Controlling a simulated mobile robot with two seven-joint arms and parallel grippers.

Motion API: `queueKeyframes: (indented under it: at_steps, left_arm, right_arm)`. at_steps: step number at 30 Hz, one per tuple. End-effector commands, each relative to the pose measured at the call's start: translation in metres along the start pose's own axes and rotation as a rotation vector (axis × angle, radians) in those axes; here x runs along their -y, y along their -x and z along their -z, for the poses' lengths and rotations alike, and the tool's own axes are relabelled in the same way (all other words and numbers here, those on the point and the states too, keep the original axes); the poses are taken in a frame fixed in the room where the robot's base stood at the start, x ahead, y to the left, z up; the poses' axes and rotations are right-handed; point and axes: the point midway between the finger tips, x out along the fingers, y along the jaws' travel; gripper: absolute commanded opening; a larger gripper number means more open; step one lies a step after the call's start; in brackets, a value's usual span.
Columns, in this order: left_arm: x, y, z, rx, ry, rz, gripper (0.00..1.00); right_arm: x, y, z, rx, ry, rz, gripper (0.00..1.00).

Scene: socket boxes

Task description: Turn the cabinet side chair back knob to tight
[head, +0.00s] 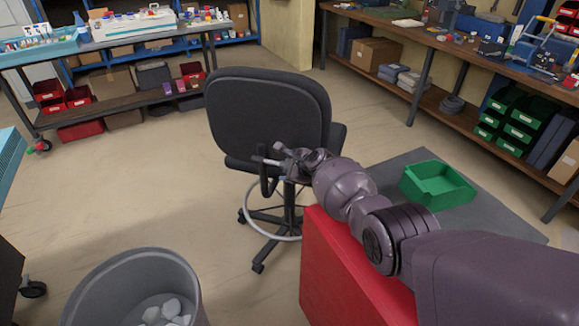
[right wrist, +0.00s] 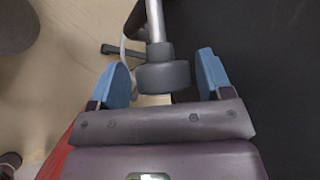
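The black office chair (head: 265,108) stands in the middle of the head view, beside a red cabinet. Its back knob (right wrist: 163,76) is a dark grey cylinder on a light grey shaft, seen in the right wrist view. My right gripper (head: 280,160) reaches to the lower part of the chair back in the head view. In the right wrist view its two blue fingers (right wrist: 163,84) stand open, one on each side of the knob, with a visible gap on both sides. In the head view the knob is too small to make out clearly. My left gripper is not in view.
The red cabinet (head: 340,275) stands under my right arm, with a green bin (head: 437,186) on the grey surface nearby. A grey waste bin (head: 188,275) with white scraps stands at the lower left. Loaded benches line the back and right. The floor left of the chair is clear.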

Motion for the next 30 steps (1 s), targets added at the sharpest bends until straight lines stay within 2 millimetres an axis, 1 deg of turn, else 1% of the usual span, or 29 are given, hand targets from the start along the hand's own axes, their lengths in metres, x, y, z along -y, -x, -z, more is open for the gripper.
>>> queueKeyframes:
  at_steps: [1, 13, 19, 24, 30]
  left_arm:
    - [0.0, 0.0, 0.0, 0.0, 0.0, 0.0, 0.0]
    - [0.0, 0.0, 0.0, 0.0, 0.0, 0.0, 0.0]
    - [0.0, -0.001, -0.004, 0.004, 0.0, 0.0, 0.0]
    - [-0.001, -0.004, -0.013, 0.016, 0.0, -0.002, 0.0]
    - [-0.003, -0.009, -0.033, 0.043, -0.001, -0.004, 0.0]
  right_arm:
    - [0.003, 0.001, -0.001, 0.0, 0.002, 0.005, 0.75]
    - [0.005, 0.001, -0.001, 0.001, 0.014, 0.022, 0.75]
    - [0.004, 0.001, 0.0, 0.001, 0.089, 0.096, 0.75]
    - [0.003, 0.0, 0.001, 0.001, 0.187, 0.194, 0.75]
    - [-0.001, -0.002, 0.004, -0.002, 0.307, 0.311, 0.75]
